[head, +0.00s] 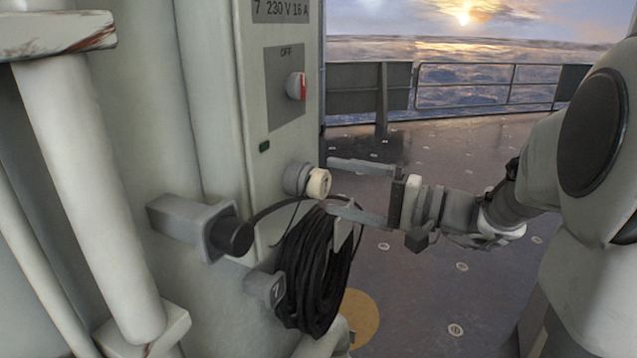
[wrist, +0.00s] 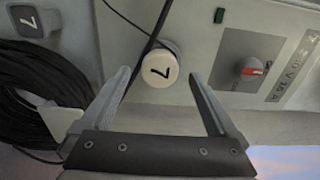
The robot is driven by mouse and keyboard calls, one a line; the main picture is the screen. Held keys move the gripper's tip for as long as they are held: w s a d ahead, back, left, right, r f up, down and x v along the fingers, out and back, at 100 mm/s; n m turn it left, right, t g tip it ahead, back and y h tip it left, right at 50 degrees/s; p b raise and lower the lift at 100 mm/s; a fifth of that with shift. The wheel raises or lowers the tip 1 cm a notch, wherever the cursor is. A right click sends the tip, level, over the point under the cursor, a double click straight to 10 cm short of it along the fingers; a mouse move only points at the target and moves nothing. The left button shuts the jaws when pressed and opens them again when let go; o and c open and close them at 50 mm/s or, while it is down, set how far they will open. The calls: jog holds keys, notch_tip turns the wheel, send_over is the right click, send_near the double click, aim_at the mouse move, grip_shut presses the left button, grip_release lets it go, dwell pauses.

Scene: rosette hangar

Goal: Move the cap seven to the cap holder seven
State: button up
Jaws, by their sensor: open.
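Cap seven (head: 319,184) is a round cream cap on the front of a grey socket on the panel. In the wrist view its face (wrist: 158,70) bears a black 7. My gripper (head: 331,185) is open and empty, facing the panel. Its fingertips lie to either side of the cap in both views, with gaps visible in the wrist view; the cap is not gripped. The likely cap holder seven is the grey block marked 7 (head: 265,288), low on the panel beside the cable coil. It also shows in the wrist view (wrist: 27,21), at upper left.
A coiled black cable (head: 315,275) hangs below the socket. A black plug (head: 232,238) sits in a grey bracket to the left, its cable running toward the coil. A red rotary switch (head: 296,86) is above. Open deck (head: 440,240) lies to the right.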

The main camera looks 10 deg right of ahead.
jog(key=shift+b+x, duration=0.3)
jog(key=shift+x, duration=0.95)
jog(key=shift+b, duration=0.7)
jog(key=shift+c, duration=0.2)
grip_shut()
dwell(0.5)
jog(key=shift+s+d+f, duration=0.1)
jog(key=shift+d, duration=0.05)
jog(key=shift+b+v, duration=0.7)
jog(key=shift+v, duration=2.15)
